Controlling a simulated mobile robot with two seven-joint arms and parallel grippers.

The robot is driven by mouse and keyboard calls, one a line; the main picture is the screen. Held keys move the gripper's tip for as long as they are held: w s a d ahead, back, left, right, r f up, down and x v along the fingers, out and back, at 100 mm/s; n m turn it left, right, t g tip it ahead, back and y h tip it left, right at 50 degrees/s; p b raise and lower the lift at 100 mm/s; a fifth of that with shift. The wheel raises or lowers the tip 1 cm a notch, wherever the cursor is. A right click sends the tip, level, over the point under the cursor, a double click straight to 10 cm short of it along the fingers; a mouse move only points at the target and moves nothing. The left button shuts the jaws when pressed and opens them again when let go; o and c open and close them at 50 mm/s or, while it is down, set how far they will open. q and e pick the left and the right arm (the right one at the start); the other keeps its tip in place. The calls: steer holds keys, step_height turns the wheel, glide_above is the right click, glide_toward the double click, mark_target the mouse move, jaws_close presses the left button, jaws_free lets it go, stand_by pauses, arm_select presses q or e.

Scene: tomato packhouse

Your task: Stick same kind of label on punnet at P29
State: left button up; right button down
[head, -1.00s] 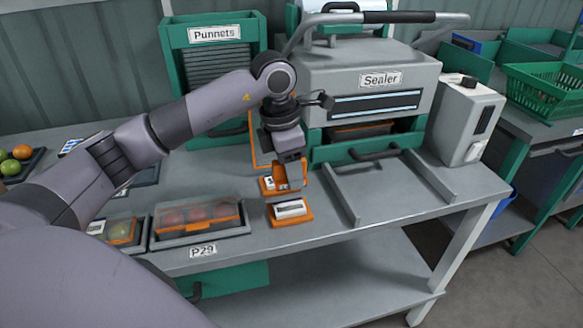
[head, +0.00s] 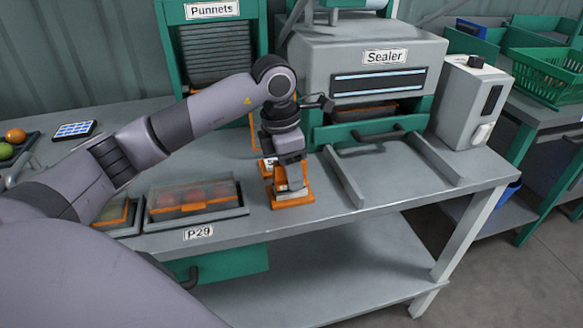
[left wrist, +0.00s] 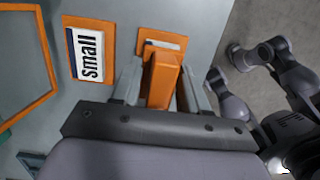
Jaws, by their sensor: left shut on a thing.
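The punnet (head: 195,195) behind the P29 sign (head: 198,233) holds red tomatoes under a clear lid with an orange band, on a grey tray. No label shows on its visible side. My left gripper (head: 291,184) points down right of it, shut on an orange block (left wrist: 162,80). The block is over an orange label holder (head: 292,200), whose white label also shows in the left wrist view (left wrist: 165,43). Contact between them is unclear. A second orange holder behind carries a "small" label (left wrist: 88,53).
The sealer (head: 375,85) stands behind with its green drawer and two rails. A second punnet (head: 118,213) sits left, partly hidden by my left arm. A tablet (head: 74,130) and a tray of loose tomatoes (head: 15,150) lie far left.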

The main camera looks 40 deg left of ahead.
arm_select(q)
steer(key=shift+f, duration=0.1)
stand_by(0.4)
steer(key=shift+f+b, duration=0.4)
steer(key=shift+f, duration=0.1)
stand_by(1.2)
steer(key=shift+r+p, duration=2.65)
steer(key=shift+r, duration=0.95)
